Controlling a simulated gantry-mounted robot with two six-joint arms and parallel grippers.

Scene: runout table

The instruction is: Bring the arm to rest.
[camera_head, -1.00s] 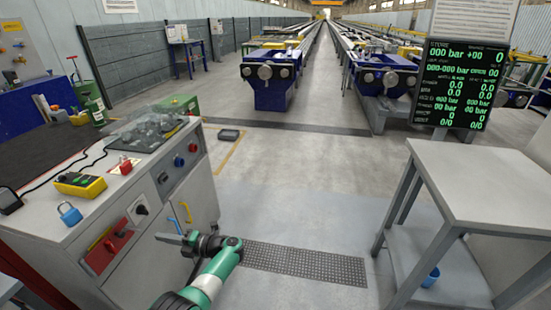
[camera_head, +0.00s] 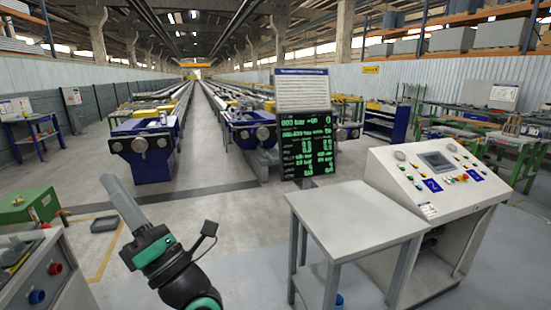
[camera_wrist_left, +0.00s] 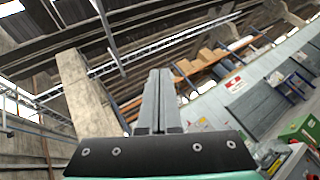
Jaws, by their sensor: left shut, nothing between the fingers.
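My left gripper (camera_head: 118,196) is at the lower left of the head view, with its fingers pointing up and to the left. It is shut with nothing held. In the left wrist view its two grey fingers (camera_wrist_left: 158,98) lie together, pointing at the roof and upper wall. The gripper is raised in free air in front of the floor and a blue machine end, touching nothing that I can see. My right gripper is not in view.
A grey side table (camera_head: 350,215) stands right of the arm, beside a sloped control console (camera_head: 440,185). A dark green display board (camera_head: 307,145) stands behind the table. A grey cabinet (camera_head: 40,275) and green box (camera_head: 28,205) are at the left.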

